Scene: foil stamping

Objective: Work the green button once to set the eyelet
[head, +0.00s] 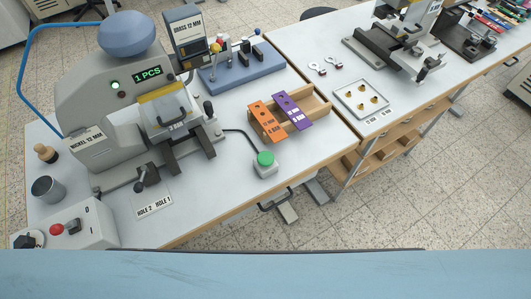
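The green button (265,158) is a round domed push button on a small pale box (265,170). It stands near the front edge of the grey table, right of the press, with a dark cable running back from it. The large grey eyelet press (110,78) stands on the left of the table. Its lit green display (147,76) reads "1 PCS". A yellow-edged clear guard (163,107) covers the press's working area, so what lies under it is hard to make out. Neither of my grippers shows in the head view.
An orange tag (268,121) and a purple tag (293,111) lie on a wooden tray (318,104) behind the button. A control box with a red button (58,229) sits at front left. A second table (330,83) holds a tray of small brass parts (362,99). Table around the button is clear.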

